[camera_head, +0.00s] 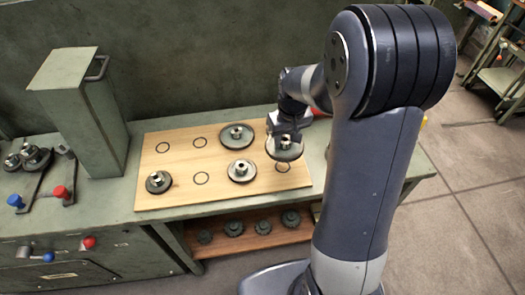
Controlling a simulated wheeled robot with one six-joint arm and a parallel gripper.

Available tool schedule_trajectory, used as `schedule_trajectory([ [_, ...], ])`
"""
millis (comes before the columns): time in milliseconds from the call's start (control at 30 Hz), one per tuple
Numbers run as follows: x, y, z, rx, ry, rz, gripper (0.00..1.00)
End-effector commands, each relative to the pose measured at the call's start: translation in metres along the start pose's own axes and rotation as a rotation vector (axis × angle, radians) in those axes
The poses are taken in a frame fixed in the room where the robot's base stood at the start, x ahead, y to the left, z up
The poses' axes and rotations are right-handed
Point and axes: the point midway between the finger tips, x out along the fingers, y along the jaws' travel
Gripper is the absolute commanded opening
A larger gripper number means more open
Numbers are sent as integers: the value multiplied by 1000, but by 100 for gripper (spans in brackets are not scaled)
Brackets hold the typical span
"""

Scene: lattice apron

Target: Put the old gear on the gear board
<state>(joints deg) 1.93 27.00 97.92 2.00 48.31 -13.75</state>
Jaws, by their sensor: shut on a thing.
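The gear board (220,190) is a light wooden panel with printed black circles, lying on the green bench top. My gripper (286,136) is over the board's right part and is shut on a gear (284,152), a grey disc with a raised hub. I cannot tell whether this gear touches the board or hangs just above it. Three other gears are on the board: one at the back (236,135), one in the middle (241,171) and a small one at the left front (158,182). My arm hides the area right of the board.
A tall green box with a handle (80,110) stands left of the board. Gears and levers with a blue knob (15,201) and a red knob (60,191) are at the far left. Several dark gears (233,228) lie on a low shelf. Bare circles show on the board.

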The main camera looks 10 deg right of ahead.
Motion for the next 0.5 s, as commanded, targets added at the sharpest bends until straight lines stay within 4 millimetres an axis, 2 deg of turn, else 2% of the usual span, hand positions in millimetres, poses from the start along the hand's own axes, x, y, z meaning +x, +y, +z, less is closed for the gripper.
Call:
schedule_trajectory([
  [233, 40, 0, 5, 0, -3, -1, 0],
  [500, 61, 0, 7, 0, 0, 0, 0],
])
